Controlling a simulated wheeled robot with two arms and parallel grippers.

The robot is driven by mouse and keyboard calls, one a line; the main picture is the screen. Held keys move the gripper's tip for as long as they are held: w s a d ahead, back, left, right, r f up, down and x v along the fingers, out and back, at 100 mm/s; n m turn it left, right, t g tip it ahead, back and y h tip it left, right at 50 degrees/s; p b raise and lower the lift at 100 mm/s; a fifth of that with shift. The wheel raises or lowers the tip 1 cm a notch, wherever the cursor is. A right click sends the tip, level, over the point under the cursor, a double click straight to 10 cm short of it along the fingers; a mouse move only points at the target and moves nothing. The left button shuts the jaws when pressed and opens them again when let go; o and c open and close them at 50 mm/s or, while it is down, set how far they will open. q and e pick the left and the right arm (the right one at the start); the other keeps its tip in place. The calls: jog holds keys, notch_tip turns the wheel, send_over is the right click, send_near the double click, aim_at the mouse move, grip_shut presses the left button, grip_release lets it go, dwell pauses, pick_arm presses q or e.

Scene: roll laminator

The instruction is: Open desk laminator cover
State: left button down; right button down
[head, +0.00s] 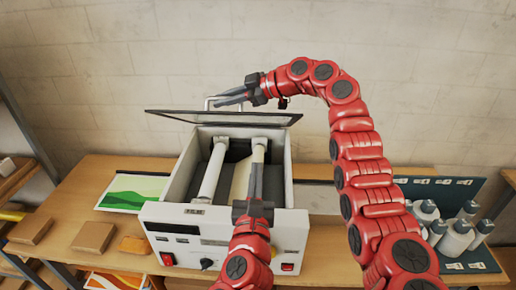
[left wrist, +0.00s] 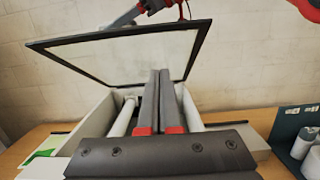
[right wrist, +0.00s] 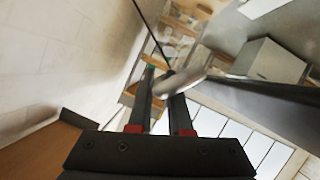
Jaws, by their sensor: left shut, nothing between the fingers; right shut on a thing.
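The laminator (head: 214,219) is a white box on the table, its top open and its rollers (head: 212,170) showing inside. Its dark-framed clear cover (head: 225,118) stands raised at a tilt above the back of the box; it also shows in the left wrist view (left wrist: 120,38). My right gripper (head: 222,101) is at the cover's handle (head: 207,103) and shut on it; the bar crosses between its fingers in the right wrist view (right wrist: 183,86). My left gripper (head: 256,166) is shut and empty, over the open box below the cover.
A green-and-white picture sheet (head: 133,192) lies left of the laminator, with brown blocks (head: 93,237) in front. Several bottles (head: 456,238) stand on a dark mat at the right. A plain wall rises behind the table.

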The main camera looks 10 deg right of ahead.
pick_arm(q)
send_near(261, 116)
jog(key=w+d+f, duration=0.1)
jog(key=w+f, duration=0.2)
jog(key=w, duration=0.1)
jog(key=shift+w+d+r, duration=0.15)
jog(key=shift+w+r, duration=0.2)
jog(key=shift+r, duration=0.25)
jog(key=shift+w+d+r, duration=0.15)
jog(key=shift+w+r, duration=0.15)
jog(key=shift+r, duration=0.3)
jog(key=shift+w+d+r, duration=0.15)
jog(key=shift+w+r, duration=0.2)
jog(key=shift+r, duration=0.25)
